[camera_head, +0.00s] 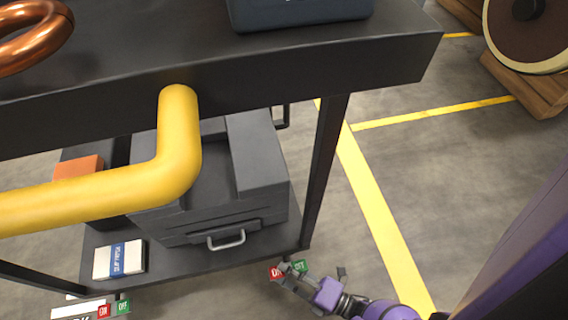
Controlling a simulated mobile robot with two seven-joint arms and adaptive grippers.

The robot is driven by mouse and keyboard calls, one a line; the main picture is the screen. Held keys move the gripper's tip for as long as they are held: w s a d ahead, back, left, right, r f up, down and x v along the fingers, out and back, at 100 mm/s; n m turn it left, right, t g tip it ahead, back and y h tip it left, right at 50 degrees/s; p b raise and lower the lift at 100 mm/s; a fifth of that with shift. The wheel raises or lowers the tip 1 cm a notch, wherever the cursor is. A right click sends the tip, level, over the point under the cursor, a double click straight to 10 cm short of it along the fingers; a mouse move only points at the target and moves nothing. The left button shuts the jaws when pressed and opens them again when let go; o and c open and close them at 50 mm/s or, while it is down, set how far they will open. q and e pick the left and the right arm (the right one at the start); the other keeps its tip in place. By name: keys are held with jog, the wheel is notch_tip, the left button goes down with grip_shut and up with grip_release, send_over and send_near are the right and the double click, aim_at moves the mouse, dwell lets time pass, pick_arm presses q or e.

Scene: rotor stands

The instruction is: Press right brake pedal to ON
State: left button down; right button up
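The right brake's red ON label (276,272) and green OFF label (299,266) show low in the head view, beside the cart's lower right corner. My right gripper (290,279) is at these labels and overlaps the red one. The pedal itself cannot be made out clearly from the grey gripper parts, so contact cannot be told. The gripper is too small and too much at an angle to tell if it is open or shut. My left gripper is out of view.
The dark cart (415,62) has a yellow handle (178,140) in front. A grey case (262,165) and a small white-and-blue box (119,260) sit on its lower shelf. Another ON label (104,311) and OFF label (123,307) are at lower left.

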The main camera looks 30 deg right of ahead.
jog(key=shift+w+a, duration=0.25)
jog(key=shift+w, duration=0.25)
jog(key=shift+c, duration=0.3)
grip_shut()
